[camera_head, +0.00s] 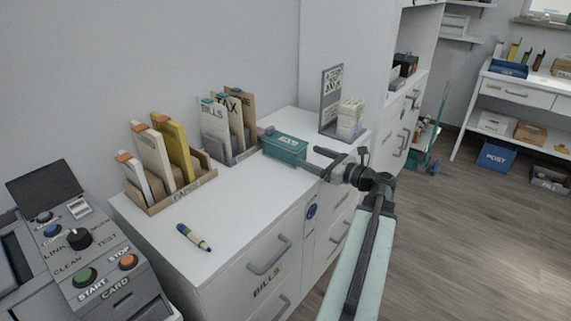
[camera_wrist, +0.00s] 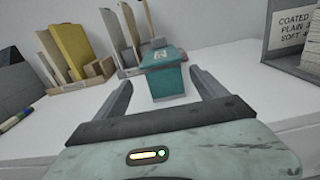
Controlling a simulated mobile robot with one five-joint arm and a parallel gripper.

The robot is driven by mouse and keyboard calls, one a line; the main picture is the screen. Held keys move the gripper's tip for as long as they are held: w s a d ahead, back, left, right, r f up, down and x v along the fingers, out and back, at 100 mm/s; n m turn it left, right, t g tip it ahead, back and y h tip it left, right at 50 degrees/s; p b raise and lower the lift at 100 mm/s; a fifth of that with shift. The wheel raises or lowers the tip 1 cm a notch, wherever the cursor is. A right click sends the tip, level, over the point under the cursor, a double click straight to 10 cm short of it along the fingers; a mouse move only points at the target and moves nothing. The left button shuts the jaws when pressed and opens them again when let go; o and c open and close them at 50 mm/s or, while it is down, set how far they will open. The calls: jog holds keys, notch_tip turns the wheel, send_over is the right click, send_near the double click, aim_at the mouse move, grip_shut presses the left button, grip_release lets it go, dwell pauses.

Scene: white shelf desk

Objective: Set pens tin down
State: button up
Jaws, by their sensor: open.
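A teal tin with a pale label, which I take to be the pens tin (camera_head: 284,146), stands on the white desk top beside the upright bills and tax files. In the wrist view the tin (camera_wrist: 163,78) stands upright on the surface, ahead of my gripper. My gripper (camera_wrist: 161,92) is open, with one finger on each side of the tin's near end. There are visible gaps between the fingers and the tin. In the head view my gripper (camera_head: 307,159) reaches in from the right at the tin's right end.
A paper rack (camera_head: 182,195) and a file holder (camera_head: 234,156) line the wall. A grey holder with cards (camera_head: 349,120) stands right of the tin. A marker (camera_head: 193,237) lies on the front left of the desk. The desk's middle is clear.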

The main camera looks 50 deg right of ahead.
aim_at(301, 155)
jog(key=shift+f, duration=0.55)
jog(key=shift+w+r, duration=0.15)
jog(key=shift+w, duration=0.05)
jog(key=w, duration=0.6)
jog(key=shift+w+a, duration=0.2)
jog(key=w, duration=0.5)
jog(key=shift+w, duration=0.1)
grip_shut()
